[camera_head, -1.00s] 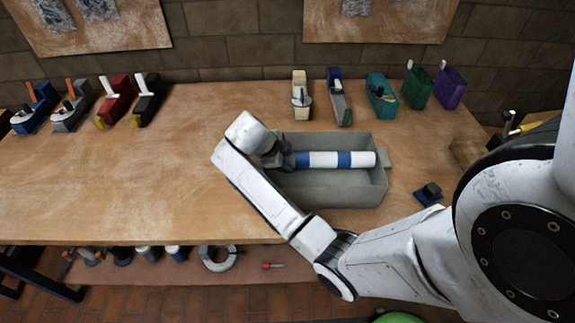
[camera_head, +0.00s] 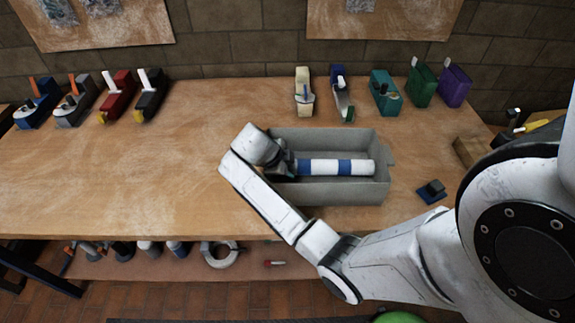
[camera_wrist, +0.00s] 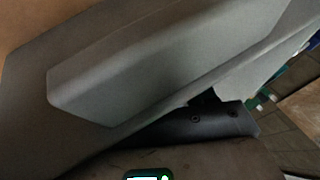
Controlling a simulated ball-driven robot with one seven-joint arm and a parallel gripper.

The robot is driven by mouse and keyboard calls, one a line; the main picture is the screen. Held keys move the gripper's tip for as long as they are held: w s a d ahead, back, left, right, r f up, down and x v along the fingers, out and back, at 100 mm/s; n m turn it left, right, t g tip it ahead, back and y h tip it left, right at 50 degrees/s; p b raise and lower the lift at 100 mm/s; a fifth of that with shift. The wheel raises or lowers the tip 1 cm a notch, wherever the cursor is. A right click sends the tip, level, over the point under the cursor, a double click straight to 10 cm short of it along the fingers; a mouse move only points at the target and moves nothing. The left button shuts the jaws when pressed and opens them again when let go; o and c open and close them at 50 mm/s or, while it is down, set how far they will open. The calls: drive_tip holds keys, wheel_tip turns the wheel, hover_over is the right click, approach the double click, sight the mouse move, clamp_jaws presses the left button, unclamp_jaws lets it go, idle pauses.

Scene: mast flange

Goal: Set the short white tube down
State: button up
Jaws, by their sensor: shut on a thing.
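The short white tube (camera_head: 318,167) has blue bands and lies level, left to right, within the outline of the grey tray (camera_head: 335,193) in the head view. My gripper (camera_head: 291,167) is shut on the tube's left end, and my wrist partly hides that end and the tray's left side. I cannot tell whether the tube touches the tray floor. The wrist view shows a large grey surface close up, seemingly the tray (camera_wrist: 170,60). The tube is not clear there.
The tray stands on a wooden bench (camera_head: 120,190), with clear room to its left. A small dark blue object (camera_head: 432,191) and a wooden block (camera_head: 469,151) sit to the right.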

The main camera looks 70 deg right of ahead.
drive_tip(key=o, duration=1.2)
drive_tip(key=shift+r, duration=0.1)
drive_tip(key=shift+r, duration=0.2)
drive_tip(key=p+v, duration=0.1)
drive_tip(key=v, duration=1.1)
drive_tip(key=shift+r+p, duration=0.3)
drive_tip(key=shift+r, duration=0.05)
drive_tip(key=shift+a, duration=0.1)
